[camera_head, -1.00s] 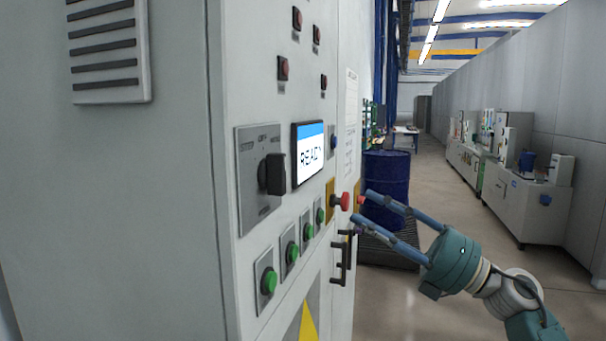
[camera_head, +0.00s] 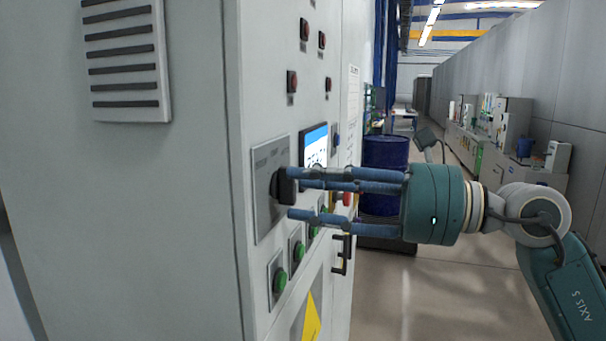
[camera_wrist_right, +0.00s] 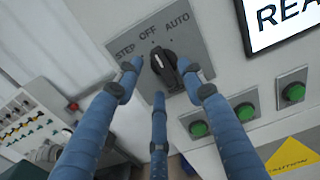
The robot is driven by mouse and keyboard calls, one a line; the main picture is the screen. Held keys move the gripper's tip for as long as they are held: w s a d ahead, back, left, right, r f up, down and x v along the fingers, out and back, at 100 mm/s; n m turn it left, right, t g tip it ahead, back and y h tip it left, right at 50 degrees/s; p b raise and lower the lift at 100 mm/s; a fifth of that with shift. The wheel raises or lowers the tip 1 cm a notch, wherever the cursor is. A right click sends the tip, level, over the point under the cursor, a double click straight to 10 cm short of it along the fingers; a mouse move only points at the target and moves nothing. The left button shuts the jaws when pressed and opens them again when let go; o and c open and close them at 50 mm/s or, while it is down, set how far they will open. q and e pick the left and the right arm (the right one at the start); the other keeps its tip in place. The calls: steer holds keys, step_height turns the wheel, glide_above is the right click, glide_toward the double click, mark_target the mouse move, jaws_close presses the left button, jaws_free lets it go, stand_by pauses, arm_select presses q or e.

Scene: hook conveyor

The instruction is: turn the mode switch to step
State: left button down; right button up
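The mode switch is a black knob (camera_head: 279,187) on a grey plate (camera_head: 264,215) on the cabinet front. In the right wrist view the knob (camera_wrist_right: 166,66) sits below the labels STEP, OFF and AUTO, and its upper end points toward OFF. My right gripper (camera_head: 291,195) reaches in from the right at the knob. Its three blue fingers are spread, and in the wrist view their tips (camera_wrist_right: 162,82) lie around the knob, with gaps visible. Contact cannot be told. The fingers hide part of the plate in the head view. My left gripper is not in view.
A display (camera_head: 314,143) is right of the switch, partly behind my fingers. Green buttons (camera_head: 279,282) sit below, and a red button (camera_head: 347,198) and black handle (camera_head: 343,254) further right. A blue drum (camera_head: 385,152) stands behind my gripper. The aisle floor (camera_head: 465,255) is clear.

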steer(key=shift+w+a+f, duration=0.1)
steer(key=shift+w+a, duration=0.3)
steer(key=shift+a, duration=0.2)
jaws_close()
steer(key=shift+s, duration=0.1)
